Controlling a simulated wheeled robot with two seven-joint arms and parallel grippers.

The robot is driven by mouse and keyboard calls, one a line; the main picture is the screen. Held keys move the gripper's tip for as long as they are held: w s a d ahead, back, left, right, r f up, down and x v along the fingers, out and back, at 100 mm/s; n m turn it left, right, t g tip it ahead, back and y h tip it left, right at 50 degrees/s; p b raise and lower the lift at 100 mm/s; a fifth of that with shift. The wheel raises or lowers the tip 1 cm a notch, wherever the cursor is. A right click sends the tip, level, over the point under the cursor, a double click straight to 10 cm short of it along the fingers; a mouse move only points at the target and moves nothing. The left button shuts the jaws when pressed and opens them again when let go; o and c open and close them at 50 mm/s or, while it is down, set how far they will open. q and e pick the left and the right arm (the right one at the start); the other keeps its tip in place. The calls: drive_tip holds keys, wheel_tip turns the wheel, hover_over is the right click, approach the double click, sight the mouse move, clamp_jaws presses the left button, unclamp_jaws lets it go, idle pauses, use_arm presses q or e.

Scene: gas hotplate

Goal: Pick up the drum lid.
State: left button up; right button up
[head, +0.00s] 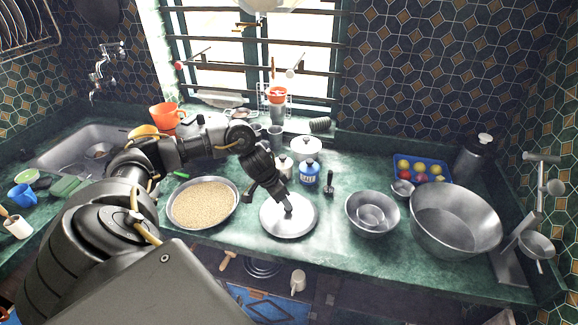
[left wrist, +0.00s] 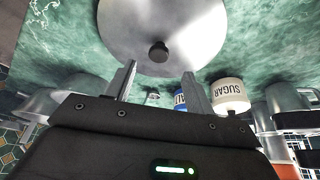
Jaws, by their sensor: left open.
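The drum lid (head: 300,225) is a round, flat, silvery disc lying on the green counter. In the left wrist view the lid (left wrist: 200,25) shows a small dark knob (left wrist: 158,52) at its middle. My left gripper (head: 287,207) reaches down over the lid from the upper left. In the left wrist view the left gripper (left wrist: 159,70) has its two fingers apart, with the knob between and just past their tips. Nothing is held. I cannot tell whether the fingertips touch the lid. My right gripper is not in view.
A pan of grain (head: 204,203) stands left of the lid, and steel bowls (head: 372,228) and a big basin (head: 455,220) stand right. A blue jar (head: 309,174) and a sugar jar (left wrist: 229,96) are close behind. The counter's front edge is near.

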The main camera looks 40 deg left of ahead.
use_arm(q)
drive_tip(key=shift+p+x, duration=0.5)
drive_tip(key=shift+x, duration=2.2)
drive_tip(key=shift+s, duration=0.1)
drive_tip(key=shift+c, duration=0.4)
drive_tip(key=shift+c, duration=1.2)
drive_tip(key=c, duration=0.8)
drive_tip(key=shift+r, duration=0.15)
